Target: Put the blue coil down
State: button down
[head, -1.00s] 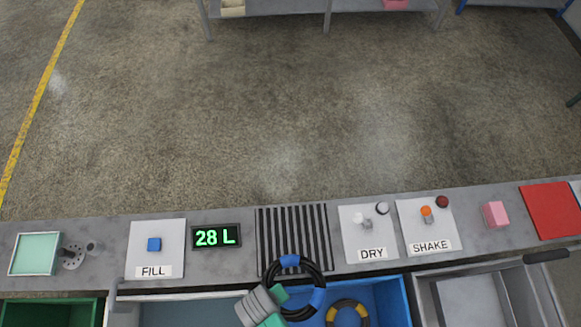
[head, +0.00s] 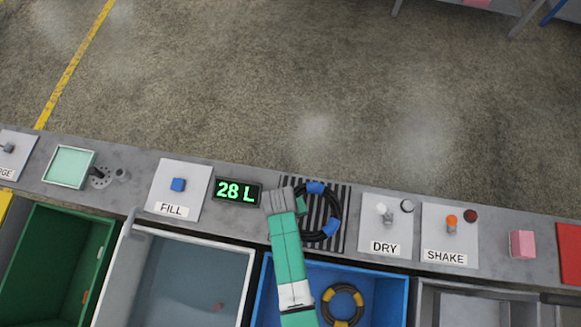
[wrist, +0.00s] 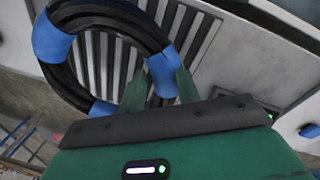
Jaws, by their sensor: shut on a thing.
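The blue coil (head: 331,228) is a black hose ring with blue bands. It is over the dark striped grate (head: 345,209) on the counter. In the wrist view the coil (wrist: 118,18) also shows in front of the grate's slats (wrist: 192,35). My gripper (head: 301,206) is at the coil's left side in the head view. It is shut on the coil, and its green fingers (wrist: 156,88) straddle the ring near a blue band. I cannot tell whether the coil touches the grate.
A blue bin (head: 262,290) below the grate holds a coil with yellow bands (head: 342,304). A water basin (head: 190,285) and a green bin (head: 50,255) are to the left. The FILL panel (head: 195,190), 28 L display (head: 237,191), DRY panel (head: 372,225) and SHAKE panel (head: 435,240) flank the grate.

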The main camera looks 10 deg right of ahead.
jog(key=shift+w+d, duration=0.2)
jog(key=shift+w, duration=0.1)
jog(key=shift+w+d+f+b, duration=0.1)
jog(key=shift+w+f+b, duration=0.1)
jog(key=shift+f, duration=0.7)
jog(key=shift+w+f+b, duration=0.1)
jog(key=shift+f+b, duration=0.05)
jog(key=shift+f, duration=0.7)
jog(key=shift+s+f, duration=0.1)
jog(key=shift+f, duration=0.1)
jog(key=c, duration=1)
grip_release()
jog(key=r, duration=0.4)
jog(key=a+r+p, duration=0.1)
jog(key=r, duration=0.3)
jog(key=r+p, duration=0.1)
jog(key=r, duration=0.3)
jog(key=shift+a+r, duration=0.15)
jog(key=shift+a, duration=0.05)
